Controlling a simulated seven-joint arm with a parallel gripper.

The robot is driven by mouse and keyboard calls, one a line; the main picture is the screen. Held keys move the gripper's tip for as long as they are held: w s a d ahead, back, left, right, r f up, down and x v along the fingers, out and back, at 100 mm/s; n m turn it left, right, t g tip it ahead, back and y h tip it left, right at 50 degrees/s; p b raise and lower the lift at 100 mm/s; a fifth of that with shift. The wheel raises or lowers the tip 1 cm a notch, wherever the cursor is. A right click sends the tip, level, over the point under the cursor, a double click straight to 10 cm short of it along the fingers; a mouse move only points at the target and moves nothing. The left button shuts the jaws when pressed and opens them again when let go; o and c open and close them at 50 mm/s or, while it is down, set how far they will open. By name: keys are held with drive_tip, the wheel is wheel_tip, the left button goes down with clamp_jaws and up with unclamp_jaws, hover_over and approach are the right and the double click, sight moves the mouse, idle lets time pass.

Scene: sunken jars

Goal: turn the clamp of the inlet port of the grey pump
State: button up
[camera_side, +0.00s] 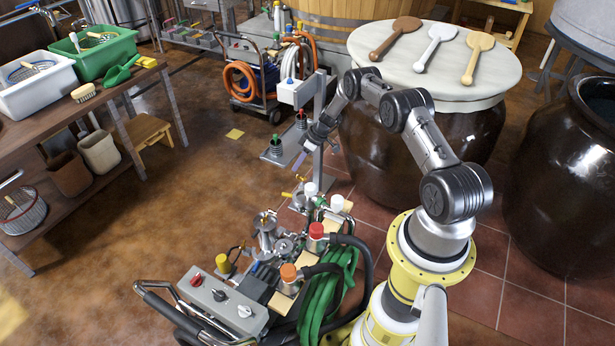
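A wheeled pump cart stands in the front middle, with a grey metal pump (270,233) among its fittings. Small metal fittings and clamps crowd around the pump. I cannot tell which one is the inlet port's clamp at this size. My gripper (301,160) is above and behind the cart, pointing down and to the left, apart from the pump. Its fingers are too small to show whether they are open or shut. I make out nothing clearly held in it.
On the cart are a grey control box (222,305), a green hose (318,305) and red (316,230) and orange (288,272) caps. A grey stand (318,130) rises close behind my gripper. A lidded brown jar (420,130) stands behind my arm. Floor left of the cart is clear.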

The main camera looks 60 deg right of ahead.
sight(294, 194)
drive_tip(key=s+f+m, duration=0.1)
drive_tip(key=s+d+f+m+t, duration=0.1)
drive_tip(key=s+m, duration=0.1)
drive_tip(key=s+d+m+t, duration=0.1)
drive_tip(key=s, duration=0.1)
drive_tip(key=shift+s+d+f+m+h, duration=0.1)
drive_tip(key=shift+d+f+m+h, duration=0.1)
drive_tip(key=shift+f+m+h, duration=0.15)
clamp_jaws()
drive_tip(key=s+d+f+m+h, duration=0.2)
drive_tip(key=s+d+m, duration=0.25)
drive_tip(key=s, duration=0.35)
drive_tip(key=w+a+f, duration=0.3)
drive_tip(key=w+f, duration=0.5)
drive_tip(key=shift+w+a+f+t, duration=0.15)
drive_tip(key=shift+w+a+t, duration=0.1)
drive_tip(key=shift+a+t, duration=0.15)
drive_tip(key=shift+w+y, duration=0.15)
drive_tip(key=shift+y, duration=0.2)
